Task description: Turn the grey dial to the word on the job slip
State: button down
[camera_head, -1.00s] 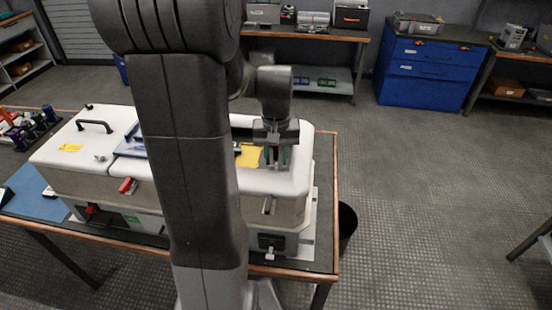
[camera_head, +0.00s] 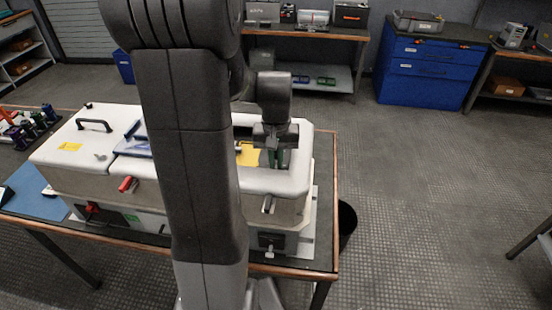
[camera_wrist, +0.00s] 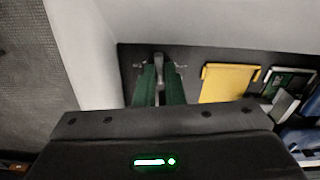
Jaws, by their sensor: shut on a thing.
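My gripper (camera_head: 277,164) points down into an opening in the white-topped cabinet (camera_head: 285,183) on the bench. In the wrist view my gripper's two green-faced fingers (camera_wrist: 160,92) are close together, shut on a small grey part, which I take to be the grey dial (camera_wrist: 160,60). The fingers hide most of it, and I cannot read its setting or any words around it. I cannot make out a job slip with readable writing.
A yellow plate (camera_wrist: 228,83) lies right of the fingers in the wrist view, on the dark recessed panel (camera_wrist: 205,58). A red handle (camera_head: 125,184) sticks out from the cabinet front. Open floor lies right of the bench.

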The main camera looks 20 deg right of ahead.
jog(key=shift+m, duration=0.3)
jog(key=shift+d+m, duration=0.1)
jog(key=shift+m, duration=2.5)
jog(key=c, duration=1.5)
grip_release()
notch_tip(320, 180, up, 14)
jog(key=shift+f+b, duration=0.1)
jog(key=shift+b, duration=0.55)
